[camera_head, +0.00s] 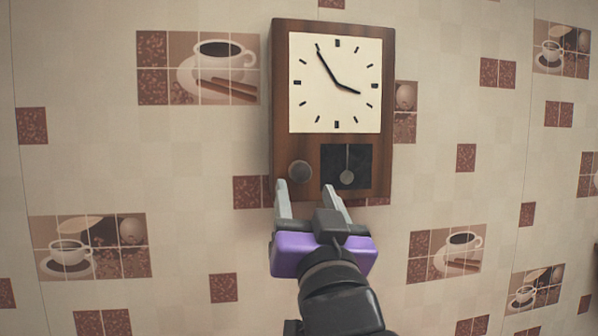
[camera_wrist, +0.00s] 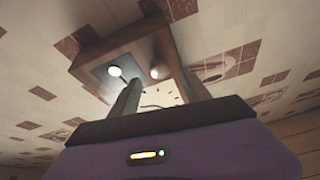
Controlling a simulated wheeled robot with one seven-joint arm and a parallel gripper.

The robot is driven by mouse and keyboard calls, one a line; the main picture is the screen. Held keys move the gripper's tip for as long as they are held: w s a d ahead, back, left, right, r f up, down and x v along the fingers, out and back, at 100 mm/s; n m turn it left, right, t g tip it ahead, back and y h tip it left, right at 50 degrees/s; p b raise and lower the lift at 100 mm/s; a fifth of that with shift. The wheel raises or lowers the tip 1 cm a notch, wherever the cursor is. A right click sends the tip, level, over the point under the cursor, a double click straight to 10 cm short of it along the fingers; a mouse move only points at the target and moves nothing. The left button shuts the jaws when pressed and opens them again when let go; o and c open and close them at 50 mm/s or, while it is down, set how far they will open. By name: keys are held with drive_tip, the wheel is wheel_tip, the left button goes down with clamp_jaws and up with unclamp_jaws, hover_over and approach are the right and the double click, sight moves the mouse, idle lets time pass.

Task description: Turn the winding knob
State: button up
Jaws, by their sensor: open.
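My gripper (camera_head: 306,187) is open and empty, just below the knob in the head view, pointing up toward the clock. In the wrist view the knob (camera_wrist: 159,72) shows in the gap between my two fingertips (camera_wrist: 161,78), apparently beyond them. I see no contact with the knob, and the exact distance is hard to tell.
A dark window with a pendulum (camera_head: 347,177) is right of the knob, close to my right finger. The white dial (camera_head: 335,100) with black hands is above. The tiled wall (camera_head: 180,200) around the clock is free of obstacles.

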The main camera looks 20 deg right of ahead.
sight(301, 176)
drive_tip(key=p+x, duration=0.2)
drive_tip(key=x, duration=0.4)
drive_tip(key=shift+w+d+r, duration=0.1)
drive_tip(key=shift+w+r, duration=0.1)
drive_tip(key=shift+w, duration=0.05)
clamp_jaws()
